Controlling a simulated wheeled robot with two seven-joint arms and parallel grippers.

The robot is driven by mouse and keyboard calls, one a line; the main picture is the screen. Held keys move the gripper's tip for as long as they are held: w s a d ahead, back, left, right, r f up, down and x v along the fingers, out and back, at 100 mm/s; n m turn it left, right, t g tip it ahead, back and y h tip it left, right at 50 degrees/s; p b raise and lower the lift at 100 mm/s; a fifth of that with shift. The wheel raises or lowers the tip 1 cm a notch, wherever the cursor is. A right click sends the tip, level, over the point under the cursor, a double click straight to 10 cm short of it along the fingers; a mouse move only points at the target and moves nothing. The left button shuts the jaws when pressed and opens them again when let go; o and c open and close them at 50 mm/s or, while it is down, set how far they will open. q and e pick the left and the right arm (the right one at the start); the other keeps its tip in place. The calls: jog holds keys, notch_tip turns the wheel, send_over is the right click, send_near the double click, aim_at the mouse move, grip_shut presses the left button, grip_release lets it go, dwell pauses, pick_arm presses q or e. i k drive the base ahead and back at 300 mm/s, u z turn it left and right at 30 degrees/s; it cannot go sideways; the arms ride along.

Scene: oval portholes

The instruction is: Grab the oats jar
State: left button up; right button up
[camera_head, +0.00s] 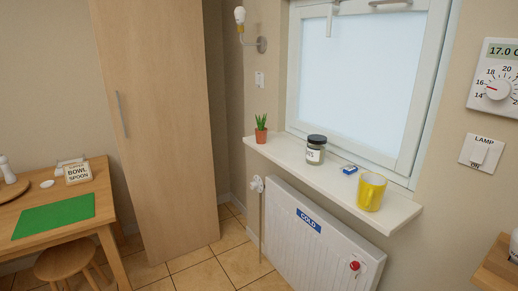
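A small jar (316,149) with a dark lid and a pale label stands upright on the white window sill (291,154). The label's writing is too small to read for certain, so I cannot tell whether it says oats. Neither of my grippers shows in the head view.
On the sill, a potted plant (261,130) stands left of the jar; a small blue-and-white item (350,170) and a yellow mug (370,192) stand right. A radiator (318,238) is below. A wooden table (88,207) and stool (70,262) are left, beside a tall cabinet (160,120).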

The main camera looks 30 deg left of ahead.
aim_at(316, 144)
jog(key=u, duration=0.65)
jog(key=k, duration=0.6)
jog(key=u, duration=0.75)
jog(key=i, duration=0.7)
jog(key=u, duration=0.5)
jog(key=i, duration=1)
jog(key=z, duration=0.6)
